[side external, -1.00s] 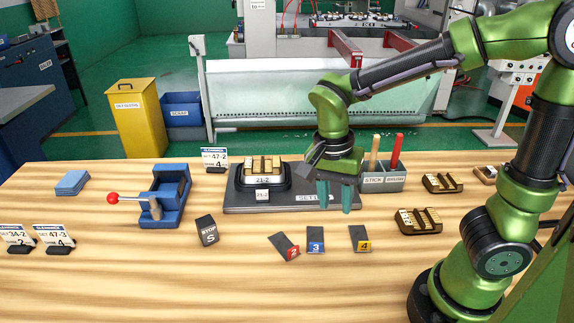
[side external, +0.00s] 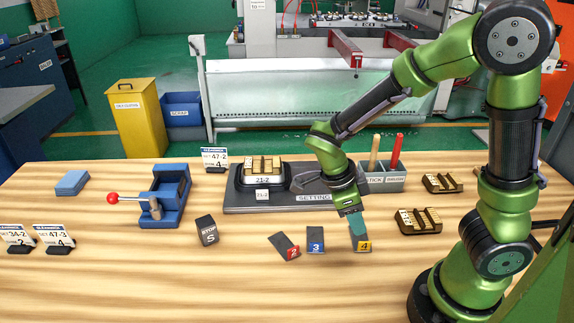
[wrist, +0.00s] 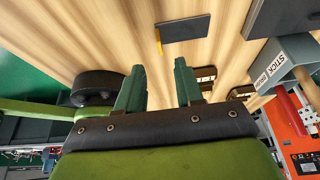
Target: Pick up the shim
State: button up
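Three dark flat pieces that look like shims lie on the wooden table: one with a red 2 tag (side external: 284,246), one with a blue 3 tag (side external: 315,239) and one with a yellow 4 tag (side external: 364,246). The yellow-tagged piece (wrist: 184,28) also shows in the wrist view, ahead of the fingers. My gripper (side external: 357,230) is tilted and overlaps this piece in the side view, hiding part of it. In the wrist view my gripper's (wrist: 160,68) teal fingers stand apart with nothing between them. I cannot tell the exact height above the table.
The dark setting plate (side external: 300,204) with a block fixture (side external: 263,178) is behind. A stick-and-brush holder (side external: 386,180) stands behind the gripper. Slotted trays (side external: 420,228) lie to the right. A stop block (side external: 207,230) and a blue clamp (side external: 170,200) are to the left. The front table is clear.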

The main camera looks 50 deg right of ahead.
aim_at(363, 242)
jog(key=x, duration=0.8)
jog(key=shift+w+a+f, duration=0.1)
jog(key=shift+a+f, duration=0.05)
jog(key=shift+f, duration=0.05)
grip_shut()
